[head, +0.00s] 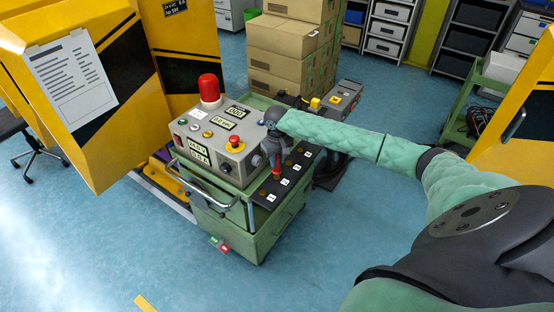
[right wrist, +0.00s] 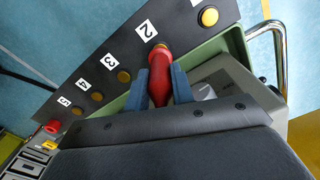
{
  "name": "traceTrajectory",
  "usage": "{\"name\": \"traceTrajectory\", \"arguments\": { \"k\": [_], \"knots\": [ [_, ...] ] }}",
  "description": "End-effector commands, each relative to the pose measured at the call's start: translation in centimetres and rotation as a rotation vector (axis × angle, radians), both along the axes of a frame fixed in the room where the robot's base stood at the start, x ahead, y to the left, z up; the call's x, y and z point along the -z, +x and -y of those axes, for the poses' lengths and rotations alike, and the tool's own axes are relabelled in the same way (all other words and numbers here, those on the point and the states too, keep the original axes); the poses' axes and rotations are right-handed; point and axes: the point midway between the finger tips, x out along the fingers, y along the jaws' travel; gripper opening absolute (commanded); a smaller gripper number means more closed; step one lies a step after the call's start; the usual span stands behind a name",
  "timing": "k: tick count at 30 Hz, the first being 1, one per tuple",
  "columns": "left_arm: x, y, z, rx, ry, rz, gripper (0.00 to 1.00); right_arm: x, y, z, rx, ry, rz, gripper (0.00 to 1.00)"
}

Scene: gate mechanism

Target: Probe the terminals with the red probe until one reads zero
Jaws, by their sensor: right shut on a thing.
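The red probe (right wrist: 160,82) is held between the two blue-grey fingers of my right gripper (right wrist: 160,85); it also shows in the head view (head: 277,172). The probe points at the brass terminal beside label 2 and hides most of it; I cannot tell whether it touches. The dark terminal strip (right wrist: 105,72) carries several round brass terminals with white number labels. Terminal 3 (right wrist: 124,76) is clear of the gripper. In the head view the strip (head: 264,196) lies along the right side of the grey control box (head: 212,143). My left gripper is out of view.
Yellow cabinets stand at left, cardboard boxes (head: 290,40) behind. Floor at front right is clear.

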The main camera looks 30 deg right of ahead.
Motion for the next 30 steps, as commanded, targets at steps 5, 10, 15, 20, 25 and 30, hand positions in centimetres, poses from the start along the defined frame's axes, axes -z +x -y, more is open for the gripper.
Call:
{"name": "traceTrajectory", "arguments": {
  "k": [5, 10, 15, 20, 25, 30],
  "knots": [
    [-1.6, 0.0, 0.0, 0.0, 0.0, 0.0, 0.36, -1.6, 0.0, 0.0, 0.0, 0.0, 0.001, 0.01],
    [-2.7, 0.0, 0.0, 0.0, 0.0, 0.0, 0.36, -2.7, 0.0, 0.0, 0.0, 0.0, 0.001, 0.01],
    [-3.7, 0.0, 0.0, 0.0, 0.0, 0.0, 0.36, -3.8, 0.0, 0.0, 0.0, 0.0, 0.001, 0.01],
    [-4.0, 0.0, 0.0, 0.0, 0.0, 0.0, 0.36, -4.1, 0.0, 0.0, 0.0, 0.0, 0.001, 0.01],
    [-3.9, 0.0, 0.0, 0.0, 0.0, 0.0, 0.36, -4.0, 0.0, 0.0, 0.0, 0.0, 0.001, 0.01],
    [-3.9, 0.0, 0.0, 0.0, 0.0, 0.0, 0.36, -4.0, 0.0, 0.0, 0.0, 0.0, 0.001, 0.01]
  ]
}}
